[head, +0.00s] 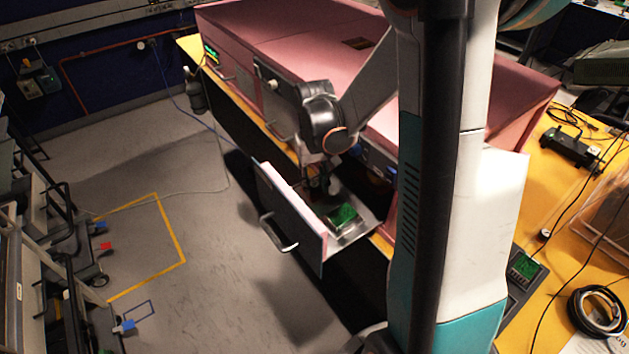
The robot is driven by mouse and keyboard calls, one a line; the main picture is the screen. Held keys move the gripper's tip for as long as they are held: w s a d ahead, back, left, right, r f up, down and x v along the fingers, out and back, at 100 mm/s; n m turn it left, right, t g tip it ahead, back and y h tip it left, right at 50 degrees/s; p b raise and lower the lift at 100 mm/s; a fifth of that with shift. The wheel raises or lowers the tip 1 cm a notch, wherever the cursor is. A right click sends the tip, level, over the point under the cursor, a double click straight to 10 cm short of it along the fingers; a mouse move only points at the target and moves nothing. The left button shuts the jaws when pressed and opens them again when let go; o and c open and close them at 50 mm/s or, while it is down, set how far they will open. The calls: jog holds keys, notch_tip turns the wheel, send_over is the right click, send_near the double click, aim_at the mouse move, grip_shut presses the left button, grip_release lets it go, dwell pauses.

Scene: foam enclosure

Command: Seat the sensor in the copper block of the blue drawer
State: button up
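A small device with a green board (344,216) lies on the drawer's metal floor. My gripper (322,186) is a dark shape low over the back part of the drawer, behind the green board. It is small and shadowed, so I cannot tell if it is open or holds anything. I cannot make out the sensor or a copper block. A blue patch (376,160) shows on the enclosure front beside my arm.
The pink enclosure (310,45) stands on a yellow bench (190,46) behind the drawer. My arm column hides much of its right side. Cables, a black box (571,147) and a cable coil (598,311) lie on the right bench. The grey floor at left is mostly clear, with carts at the far left.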

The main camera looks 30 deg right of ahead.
aim_at(314, 184)
jog(key=shift+o, duration=0.2)
notch_tip(314, 184, up, 12)
jog(key=p, duration=0.3)
jog(key=shift+r, duration=0.15)
dwell(0.7)
